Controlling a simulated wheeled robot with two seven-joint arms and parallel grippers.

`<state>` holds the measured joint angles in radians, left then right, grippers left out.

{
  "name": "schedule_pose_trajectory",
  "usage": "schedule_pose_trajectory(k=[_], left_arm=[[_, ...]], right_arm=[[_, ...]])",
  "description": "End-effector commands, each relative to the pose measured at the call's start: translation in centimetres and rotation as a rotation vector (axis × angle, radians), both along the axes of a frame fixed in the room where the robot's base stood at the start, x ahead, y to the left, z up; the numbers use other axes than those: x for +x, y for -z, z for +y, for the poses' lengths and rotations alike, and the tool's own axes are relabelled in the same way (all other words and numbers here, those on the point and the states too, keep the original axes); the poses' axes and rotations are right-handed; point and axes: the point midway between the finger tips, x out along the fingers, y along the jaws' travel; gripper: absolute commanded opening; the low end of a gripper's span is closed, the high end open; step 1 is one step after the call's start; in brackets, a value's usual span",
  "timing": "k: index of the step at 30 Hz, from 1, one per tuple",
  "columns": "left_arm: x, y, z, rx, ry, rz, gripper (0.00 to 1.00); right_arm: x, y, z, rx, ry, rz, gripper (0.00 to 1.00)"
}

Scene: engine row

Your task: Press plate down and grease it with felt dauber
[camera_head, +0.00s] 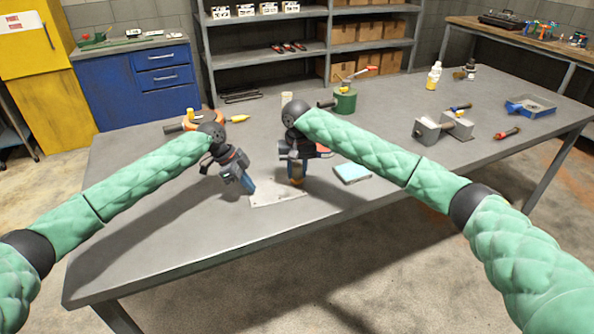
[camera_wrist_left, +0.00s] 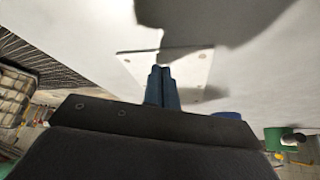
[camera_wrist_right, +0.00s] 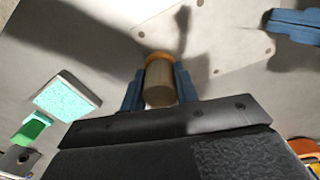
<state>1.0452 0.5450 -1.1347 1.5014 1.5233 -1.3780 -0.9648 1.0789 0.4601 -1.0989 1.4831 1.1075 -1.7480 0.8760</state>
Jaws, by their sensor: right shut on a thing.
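The plate (camera_head: 277,193) is a thin pale sheet with small holes, flat on the table near its front edge; it also shows in both wrist views (camera_wrist_left: 193,68) (camera_wrist_right: 222,35). My left gripper (camera_head: 250,187) is shut, its blue fingertips together at the plate's left part; I cannot tell whether they touch it. My right gripper (camera_head: 297,172) is shut on the felt dauber (camera_wrist_right: 159,82), a wooden cylinder with an orange-brown end pointing down. The dauber is over the plate's right side. Whether its end touches the plate is unclear.
A light-blue pad (camera_head: 352,173) lies right of my right gripper. A green container (camera_head: 344,101) and an orange round thing (camera_head: 215,121) stand behind. Grey blocks (camera_head: 430,131), a red-handled tool (camera_head: 507,133) and a blue tray (camera_head: 530,107) lie further right. The table's front left is clear.

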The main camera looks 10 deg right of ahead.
Motion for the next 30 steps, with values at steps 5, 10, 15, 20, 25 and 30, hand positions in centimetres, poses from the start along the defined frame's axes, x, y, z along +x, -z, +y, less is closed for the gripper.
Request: schedule_pose_trajectory(k=[5,10,15,20,25,30], left_arm=[[0.0,0.24,0.0,0.0,0.0,0.0,0.0],[0.0,0.46,0.0,0.0,0.0,0.0,0.0],[0.0,0.66,0.0,0.0,0.0,0.0,0.0],[0.0,0.88,0.0,0.0,0.0,0.0,0.0],[-0.02,0.95,0.01,0.0,0.0,0.001,0.0],[-0.04,1.0,0.0,0.001,0.0,0.001,0.0]], right_arm=[[0.0,-0.01,0.01,0.0,0.0,0.0,0.12],[0.0,-0.02,0.01,0.0,0.0,0.0,0.12],[0.0,-0.02,0.01,0.0,0.0,0.0,0.12],[0.0,-0.02,0.01,0.0,0.0,0.0,0.12],[0.0,-0.01,0.01,0.0,0.0,0.0,0.12],[0.0,0.0,0.01,0.0,0.0,0.0,0.12]])
